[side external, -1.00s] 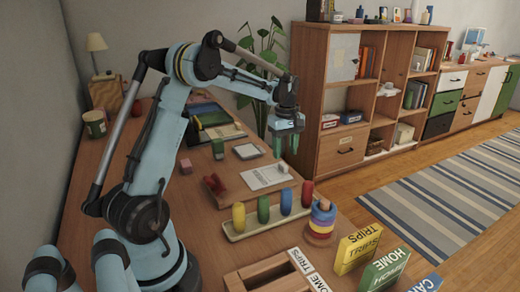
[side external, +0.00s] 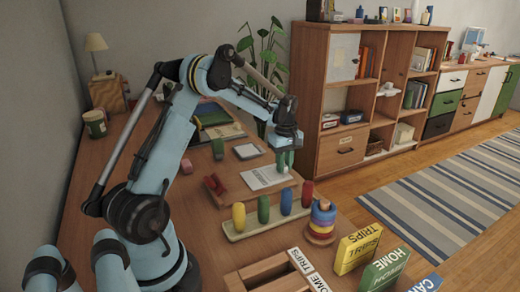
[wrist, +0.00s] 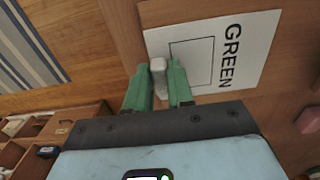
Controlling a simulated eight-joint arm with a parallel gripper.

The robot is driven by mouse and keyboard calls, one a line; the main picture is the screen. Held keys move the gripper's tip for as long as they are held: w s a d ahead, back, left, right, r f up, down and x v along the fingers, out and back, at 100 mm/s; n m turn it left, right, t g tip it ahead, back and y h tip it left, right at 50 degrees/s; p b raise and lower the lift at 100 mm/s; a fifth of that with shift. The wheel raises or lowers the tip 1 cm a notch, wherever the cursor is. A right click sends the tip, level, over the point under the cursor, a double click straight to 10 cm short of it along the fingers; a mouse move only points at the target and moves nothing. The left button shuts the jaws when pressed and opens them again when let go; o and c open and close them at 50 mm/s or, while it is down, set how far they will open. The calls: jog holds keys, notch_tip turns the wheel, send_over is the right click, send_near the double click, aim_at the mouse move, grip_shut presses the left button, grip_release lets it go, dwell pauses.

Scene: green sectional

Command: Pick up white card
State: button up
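A white card printed GREEN (wrist: 265,32) lies flat on the wooden table, with an outlined square on it. It also shows in the side view (side external: 264,178). My gripper (side external: 285,172) is low over the card's right edge, pointing down. In the wrist view my green fingers (wrist: 159,80) stand close on both sides of a small rounded white piece (wrist: 158,68) at the card's edge. The fingers appear shut on this piece, not on the card. A smaller white square (side external: 248,151) with a dark border lies farther back.
A rack of coloured pegs (side external: 265,217) and a stack of rings (side external: 321,220) stand close in front. A red piece on a wooden tray (side external: 217,185) lies left. Word blocks (side external: 358,249) stand at the front right. The table's right edge is near my gripper.

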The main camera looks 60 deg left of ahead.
grip_shut()
jog(key=shift+r, duration=0.15)
jog(key=shift+r, duration=0.25)
notch_tip(320, 180, up, 4)
jog(key=shift+d+f, duration=0.1)
jog(key=d+r, duration=0.6)
jog(key=d, duration=0.5)
send_over(271, 176)
notch_tip(271, 176, down, 4)
jog(key=shift+w+f, duration=0.1)
jog(key=shift+f, duration=3.1)
